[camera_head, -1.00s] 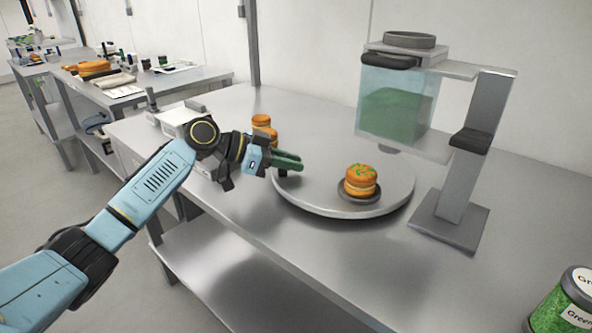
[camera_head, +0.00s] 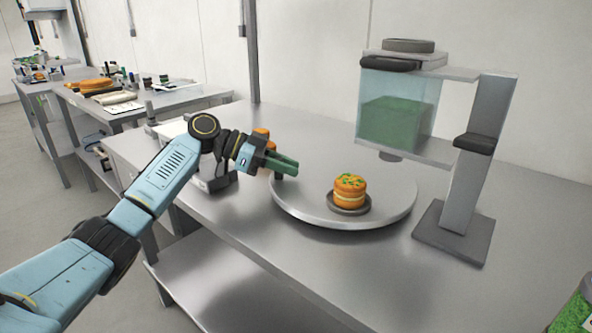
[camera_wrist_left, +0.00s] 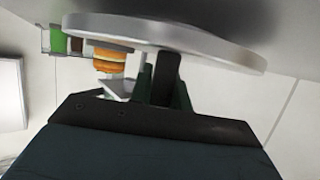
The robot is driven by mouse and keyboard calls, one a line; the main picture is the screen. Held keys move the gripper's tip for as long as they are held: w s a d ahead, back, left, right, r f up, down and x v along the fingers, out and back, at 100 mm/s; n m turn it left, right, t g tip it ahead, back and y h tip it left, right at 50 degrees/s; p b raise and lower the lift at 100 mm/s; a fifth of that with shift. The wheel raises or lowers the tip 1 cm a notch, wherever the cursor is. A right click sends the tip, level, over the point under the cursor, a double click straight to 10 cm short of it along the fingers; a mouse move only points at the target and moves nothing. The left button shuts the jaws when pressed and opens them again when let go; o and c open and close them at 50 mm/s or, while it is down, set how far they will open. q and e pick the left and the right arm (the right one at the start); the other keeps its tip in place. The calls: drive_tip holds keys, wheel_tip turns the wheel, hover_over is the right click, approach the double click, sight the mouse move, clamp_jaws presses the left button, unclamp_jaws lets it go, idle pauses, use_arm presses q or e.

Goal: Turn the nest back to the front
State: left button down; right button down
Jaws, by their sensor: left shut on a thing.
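The nest (camera_head: 337,203) is a small dark round holder on a grey turntable (camera_head: 300,206), near its front edge. An orange filled round (camera_head: 350,186) with green bits on top sits in it, upright. My left gripper (camera_head: 287,164), with green fingers, is at the turntable's left edge. It is shut on a dark peg (camera_wrist_left: 166,78) that joins the disc's rim in the left wrist view. In the head view the fingers hide the peg. The round also shows in the left wrist view (camera_wrist_left: 108,62). My right gripper is not in view.
A dispenser with a clear tank of green filling (camera_head: 398,118) stands behind and right of the turntable on a grey post (camera_head: 470,165). More orange rounds (camera_head: 262,133) are partly hidden behind my left gripper.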

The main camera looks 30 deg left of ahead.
use_arm(q)
drive_tip(key=shift+w, duration=0.1)
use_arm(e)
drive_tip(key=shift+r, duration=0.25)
use_arm(q)
drive_tip(key=c, duration=1.3)
unclamp_jaws()
drive_tip(key=shift+r, duration=0.1)
drive_tip(key=shift+r, duration=0.35)
drive_tip(key=shift+r+p, duration=1.2)
drive_tip(key=shift+r, duration=3.4)
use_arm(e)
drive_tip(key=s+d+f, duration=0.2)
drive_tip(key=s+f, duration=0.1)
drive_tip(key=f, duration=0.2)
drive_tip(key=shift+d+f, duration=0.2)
use_arm(q)
drive_tip(key=shift+c, duration=0.2)
